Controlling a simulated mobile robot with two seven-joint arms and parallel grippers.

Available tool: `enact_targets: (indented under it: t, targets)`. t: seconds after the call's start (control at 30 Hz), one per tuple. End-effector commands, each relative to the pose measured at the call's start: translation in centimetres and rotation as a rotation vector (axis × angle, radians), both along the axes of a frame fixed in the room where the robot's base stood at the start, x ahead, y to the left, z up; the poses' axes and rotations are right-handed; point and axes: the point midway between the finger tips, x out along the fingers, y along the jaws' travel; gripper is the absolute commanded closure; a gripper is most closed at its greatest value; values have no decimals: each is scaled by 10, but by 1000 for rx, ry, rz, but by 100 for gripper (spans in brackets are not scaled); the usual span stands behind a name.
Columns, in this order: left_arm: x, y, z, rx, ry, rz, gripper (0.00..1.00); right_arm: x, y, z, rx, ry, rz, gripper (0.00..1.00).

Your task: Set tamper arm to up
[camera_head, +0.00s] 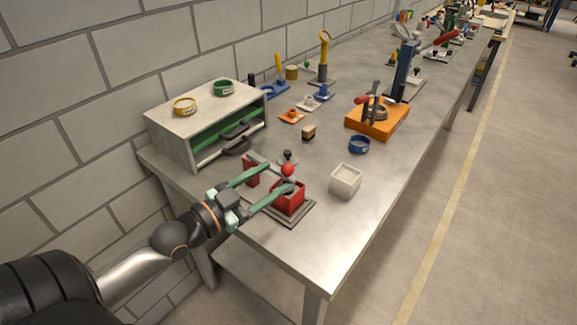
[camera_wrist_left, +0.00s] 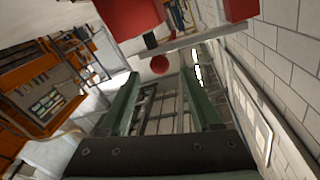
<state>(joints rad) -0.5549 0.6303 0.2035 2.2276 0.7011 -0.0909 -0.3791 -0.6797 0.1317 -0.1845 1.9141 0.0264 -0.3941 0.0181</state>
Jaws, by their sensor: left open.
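The tamper station stands on a grey base plate (camera_head: 292,217) at the near end of the bench, with a red box (camera_head: 287,203) and a red block (camera_head: 251,172) behind. A red ball knob (camera_head: 288,170) shows above the red box, and a dark knob-like part (camera_head: 287,157) is just behind it. My left gripper (camera_head: 280,175) is open, its green fingers reaching over the station near the knob. In the left wrist view the red knob (camera_wrist_left: 160,64) appears beyond and between the fingertips (camera_wrist_left: 160,78), not gripped. The arm's exact angle is partly hidden by the fingers. My right gripper is not in view.
A grey shelf unit (camera_head: 178,130) with yellow and green rings on top stands left of the station. A white open box (camera_head: 346,180) is close on the right, with a blue ring (camera_head: 359,145) and an orange clamp block (camera_head: 377,121) beyond. The bench's front right corner is clear.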

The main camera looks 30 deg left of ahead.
Motion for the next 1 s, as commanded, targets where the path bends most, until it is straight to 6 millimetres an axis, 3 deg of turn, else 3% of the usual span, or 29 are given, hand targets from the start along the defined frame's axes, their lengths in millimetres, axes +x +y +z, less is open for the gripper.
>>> enact_targets:
  t: [0.4, 0.87, 1.0]
  targets:
    - [46, -11, 1, -1, -2, 0, 36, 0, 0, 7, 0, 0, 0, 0]
    - [55, -14, 0, 0, 1, -1, 36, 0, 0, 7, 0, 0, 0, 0]
    - [55, -14, 0, 0, 1, -1, 49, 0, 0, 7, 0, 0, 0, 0]
